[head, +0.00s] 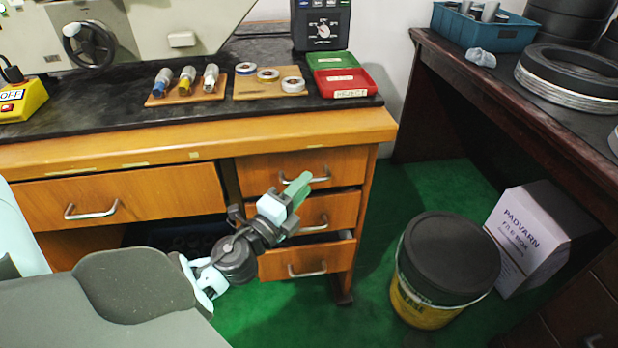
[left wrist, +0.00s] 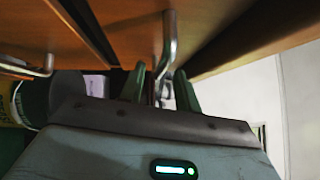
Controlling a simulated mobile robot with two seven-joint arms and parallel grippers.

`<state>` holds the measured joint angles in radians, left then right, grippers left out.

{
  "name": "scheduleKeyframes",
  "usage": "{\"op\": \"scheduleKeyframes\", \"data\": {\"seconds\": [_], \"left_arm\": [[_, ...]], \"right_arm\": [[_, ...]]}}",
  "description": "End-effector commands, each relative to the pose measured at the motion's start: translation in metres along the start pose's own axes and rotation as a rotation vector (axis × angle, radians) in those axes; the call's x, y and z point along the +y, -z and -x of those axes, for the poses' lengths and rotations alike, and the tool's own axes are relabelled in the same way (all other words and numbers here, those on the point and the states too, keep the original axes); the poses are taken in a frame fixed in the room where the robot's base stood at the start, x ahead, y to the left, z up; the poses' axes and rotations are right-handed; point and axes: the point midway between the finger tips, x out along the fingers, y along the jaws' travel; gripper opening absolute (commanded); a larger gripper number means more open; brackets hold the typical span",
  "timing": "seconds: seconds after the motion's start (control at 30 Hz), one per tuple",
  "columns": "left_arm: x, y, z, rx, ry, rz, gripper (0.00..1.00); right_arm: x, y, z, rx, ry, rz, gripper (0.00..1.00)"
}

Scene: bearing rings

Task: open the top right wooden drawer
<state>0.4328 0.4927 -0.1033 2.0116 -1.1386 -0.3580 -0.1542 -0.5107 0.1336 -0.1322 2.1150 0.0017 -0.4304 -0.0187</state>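The top right wooden drawer (head: 345,165) is in the right-hand drawer stack under the bench and looks shut. Its curved metal handle (head: 322,179) is partly hidden behind my left gripper (head: 296,190), which is at the drawer front. In the left wrist view, the metal handle (left wrist: 169,40) reaches down between the two green fingers of my left gripper (left wrist: 160,85). The fingers are apart, one on each side of the handle, and I see no clear grip on it. My right gripper is not in view.
A middle drawer (head: 340,208) and a bottom drawer (head: 335,260) lie below; a dark gap shows above the bottom one. A wide drawer (head: 150,195) is to the left. A black-lidded bucket (head: 445,265) and white box (head: 525,235) stand right on the green floor.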

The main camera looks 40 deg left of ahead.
Motion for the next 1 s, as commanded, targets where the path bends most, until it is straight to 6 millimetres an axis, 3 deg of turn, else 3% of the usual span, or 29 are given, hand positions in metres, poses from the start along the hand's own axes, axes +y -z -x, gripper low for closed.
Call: {"op": "scheduleKeyframes", "data": {"seconds": [0.23,0.63,0.9,1.0], "left_arm": [[0.0,0.0,-0.025,0.0,0.0,-0.001,0.33],[0.0,0.0,-0.031,0.0,-0.001,0.0,0.33],[0.0,0.0,-0.031,0.0,-0.001,0.0,0.0],[0.0,0.0,-0.031,0.0,-0.001,0.0,0.0]], "right_arm": [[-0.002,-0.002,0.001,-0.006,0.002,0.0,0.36],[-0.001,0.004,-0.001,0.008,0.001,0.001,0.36],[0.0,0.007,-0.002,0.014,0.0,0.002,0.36],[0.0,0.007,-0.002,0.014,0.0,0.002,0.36]]}}
